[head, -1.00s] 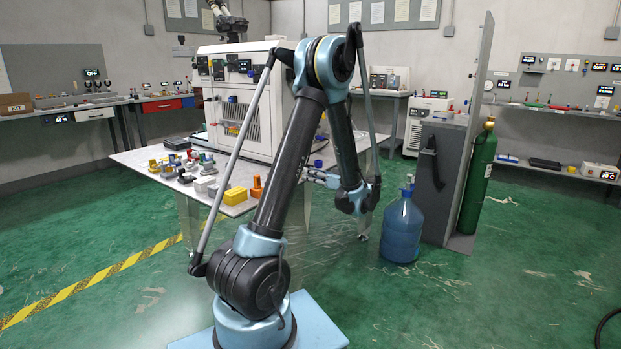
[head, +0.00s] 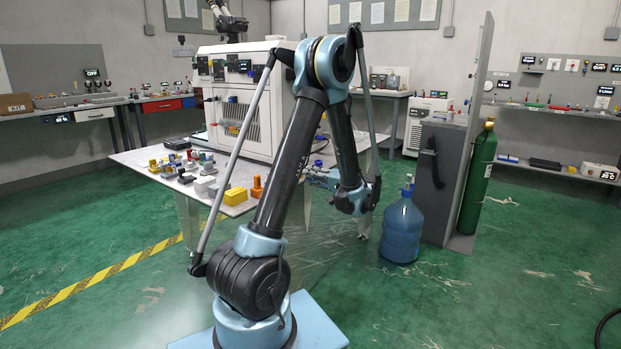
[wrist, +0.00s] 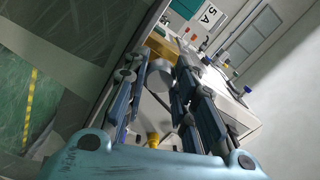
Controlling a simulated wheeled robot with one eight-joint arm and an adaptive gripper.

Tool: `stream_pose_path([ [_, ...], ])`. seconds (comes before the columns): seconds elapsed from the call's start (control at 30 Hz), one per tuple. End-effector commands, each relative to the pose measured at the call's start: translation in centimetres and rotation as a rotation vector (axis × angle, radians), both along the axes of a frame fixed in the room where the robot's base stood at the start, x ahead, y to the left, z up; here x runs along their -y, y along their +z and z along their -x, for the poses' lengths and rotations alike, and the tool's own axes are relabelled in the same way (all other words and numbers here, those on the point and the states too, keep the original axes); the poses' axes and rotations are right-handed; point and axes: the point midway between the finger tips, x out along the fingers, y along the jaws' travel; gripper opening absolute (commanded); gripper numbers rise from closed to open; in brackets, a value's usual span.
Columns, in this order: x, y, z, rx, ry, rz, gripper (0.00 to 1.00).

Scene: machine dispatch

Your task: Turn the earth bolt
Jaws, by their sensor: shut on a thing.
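My gripper (head: 318,178) is low beside the right end of the table, partly behind my arm in the head view. In the wrist view its two blue-and-black fingers (wrist: 157,72) are on either side of a grey round piece (wrist: 160,77), and the gripper is shut on it. I cannot tell whether this piece is the earth bolt. The bolt is not clearly recognisable in either view. A small yellow part (wrist: 153,139) shows between the finger bases.
The table (head: 135,160) holds small coloured parts and a yellow block (head: 235,196). A white machine (head: 262,125) stands on it. A blue water bottle (head: 402,232) and a green cylinder (head: 478,177) stand right of my arm. The right floor is mostly clear.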

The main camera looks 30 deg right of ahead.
Motion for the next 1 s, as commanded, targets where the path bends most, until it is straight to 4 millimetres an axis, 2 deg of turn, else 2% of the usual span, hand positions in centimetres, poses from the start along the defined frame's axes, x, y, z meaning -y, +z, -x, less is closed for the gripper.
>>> stream_pose_path([
  [1.0,0.45,-0.23,-0.07,-0.368,-0.011,-0.890,0.01],
])
